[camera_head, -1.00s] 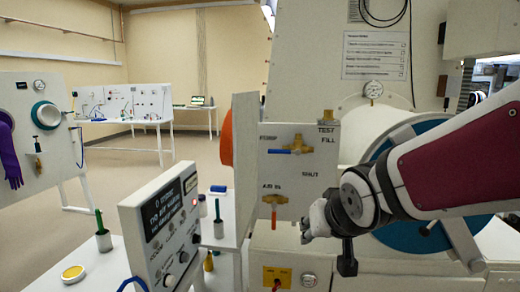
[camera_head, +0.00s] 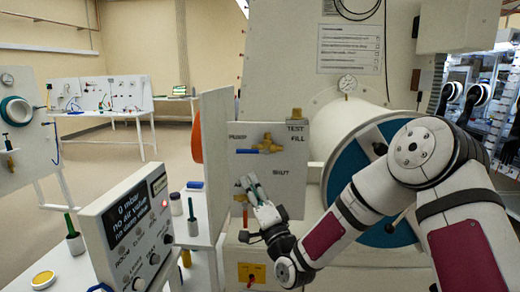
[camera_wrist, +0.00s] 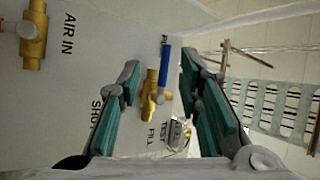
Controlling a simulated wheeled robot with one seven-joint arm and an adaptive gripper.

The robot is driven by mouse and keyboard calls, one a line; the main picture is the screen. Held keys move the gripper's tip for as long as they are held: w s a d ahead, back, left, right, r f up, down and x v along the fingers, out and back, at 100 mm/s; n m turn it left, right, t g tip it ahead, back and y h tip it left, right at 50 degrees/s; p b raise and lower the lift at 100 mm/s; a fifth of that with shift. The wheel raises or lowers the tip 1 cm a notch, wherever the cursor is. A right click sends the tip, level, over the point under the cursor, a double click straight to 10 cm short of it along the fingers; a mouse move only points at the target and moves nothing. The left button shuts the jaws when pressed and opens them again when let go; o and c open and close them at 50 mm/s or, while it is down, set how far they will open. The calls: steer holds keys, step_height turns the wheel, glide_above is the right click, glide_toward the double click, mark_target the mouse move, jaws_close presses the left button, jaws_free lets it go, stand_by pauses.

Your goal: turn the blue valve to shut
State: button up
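The blue valve has a brass body (camera_head: 268,143) on the upright white panel, with its blue lever (camera_head: 246,151) pointing left, level. The word SHUT stands below it. In the wrist view its brass body (camera_wrist: 150,96) and blue lever (camera_wrist: 164,66) show in the gap between my fingers, farther off. My gripper (camera_head: 250,184) is just below the lever in the head view, in front of the panel. Its green-padded fingers (camera_wrist: 159,66) are wide apart with nothing between them. I cannot tell how far the fingertips are from the lever.
A second valve, with an orange lever (camera_head: 245,216) hanging down, is partly behind my gripper; its brass body shows in the wrist view (camera_wrist: 34,35). A control box (camera_head: 130,232) stands at lower left.

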mark_target(246, 151)
steer(key=w+r+m, duration=0.1)
steer(key=w+r, duration=0.1)
steer(key=w, duration=0.1)
steer(key=w+a+r+m+t, duration=0.1)
steer(key=w+r, duration=0.1)
steer(key=w, duration=0.2)
steer(key=w+a+r+t+h, duration=0.1)
steer(key=w+r, duration=0.2)
steer(key=shift+w+a+m+p, duration=0.2)
steer(key=shift+w+m+p, duration=0.15)
steer(key=shift+m+p, duration=0.05)
jaws_close()
